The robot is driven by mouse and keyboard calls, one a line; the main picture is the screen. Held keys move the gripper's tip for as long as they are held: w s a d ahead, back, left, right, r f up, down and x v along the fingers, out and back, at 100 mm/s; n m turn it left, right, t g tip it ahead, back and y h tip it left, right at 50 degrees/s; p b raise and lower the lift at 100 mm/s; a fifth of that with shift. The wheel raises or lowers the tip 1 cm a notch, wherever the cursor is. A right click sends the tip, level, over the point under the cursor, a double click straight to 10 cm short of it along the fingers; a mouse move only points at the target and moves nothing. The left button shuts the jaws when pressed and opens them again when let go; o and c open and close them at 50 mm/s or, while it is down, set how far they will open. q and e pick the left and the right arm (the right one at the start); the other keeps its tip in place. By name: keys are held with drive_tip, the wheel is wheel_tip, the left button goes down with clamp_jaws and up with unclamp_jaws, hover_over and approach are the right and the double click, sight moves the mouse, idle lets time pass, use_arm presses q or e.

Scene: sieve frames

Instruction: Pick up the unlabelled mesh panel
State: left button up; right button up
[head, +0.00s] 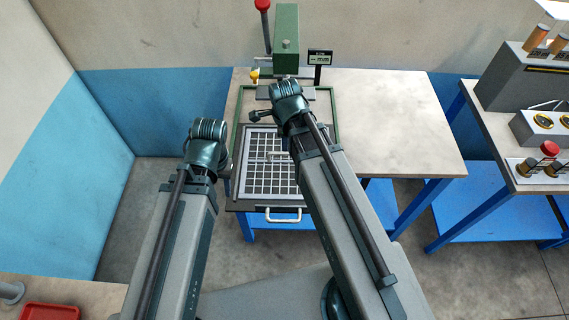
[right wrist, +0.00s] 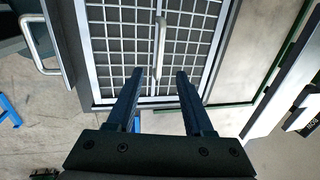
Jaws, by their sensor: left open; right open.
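A mesh panel (head: 256,178), a light metal frame with a square grid, lies flat on a dark drawer-like tray (head: 240,206) on the table. No label shows on its visible part. The right wrist view shows its grid (right wrist: 112,45) and a pale bar handle (right wrist: 160,38) across its middle. My right gripper (right wrist: 159,75) is open and empty, its fingertips apart over the panel's edge beside the handle. In the head view my right arm hides part of the panel. My left gripper (head: 206,138) is open left of the panel, its fingertips mostly hidden.
A green press (head: 286,40) with a red-knobbed lever and small display (head: 320,58) stands behind the panel. A white handle (head: 283,216) is on the tray's front. The table's right side (head: 400,125) is clear. Another bench (head: 500,120) holds equipment at right.

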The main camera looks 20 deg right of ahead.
sight(285, 153)
drive_tip(key=f+b, duration=0.1)
drive_tip(key=f, duration=0.1)
drive_tip(key=f+b, duration=0.2)
drive_tip(key=w+f+b, duration=0.1)
drive_tip(key=f+b, duration=0.1)
drive_tip(key=shift+d+f, duration=0.1)
drive_tip(key=shift+d, duration=0.1)
drive_tip(key=f+b, duration=0.2)
drive_tip(key=w+f+b, duration=0.1)
drive_tip(key=f+b, duration=0.2)
drive_tip(key=shift+w+f, duration=0.1)
drive_tip(key=shift+f, duration=0.05)
drive_tip(key=shift+c, duration=0.4)
clamp_jaws()
idle(0.9)
